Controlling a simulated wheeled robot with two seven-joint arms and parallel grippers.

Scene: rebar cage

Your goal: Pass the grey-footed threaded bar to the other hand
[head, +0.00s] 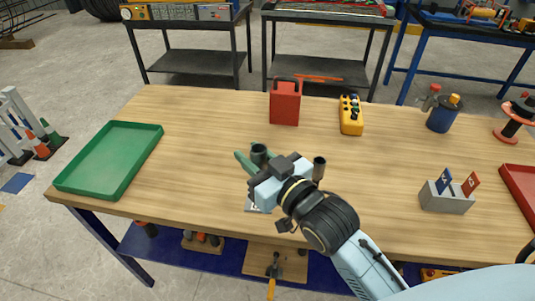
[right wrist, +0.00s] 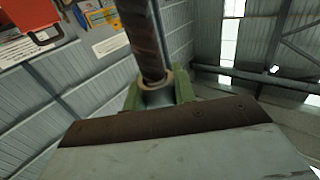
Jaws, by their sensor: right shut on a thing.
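My right gripper (head: 254,166) reaches over the middle of the table, its green fingers pointing left and away. In the right wrist view the fingers (right wrist: 158,93) are shut around the lower part of a dark brown bar (right wrist: 143,35). A pale ring and a greyish part (right wrist: 158,95) show at the bar's lower end, between the fingers. In the head view a dark round end (head: 259,152) shows at the fingers, seen nearly end-on. I cannot make out the thread. My left gripper is not in view.
A short dark cylinder (head: 319,166) stands just right of the gripper. A green tray (head: 72,186) lies at left; a red can (head: 285,104) and yellow control box (head: 351,118) stand behind. A grey holder with two cards (head: 446,198) is at right. The table's left middle is clear.

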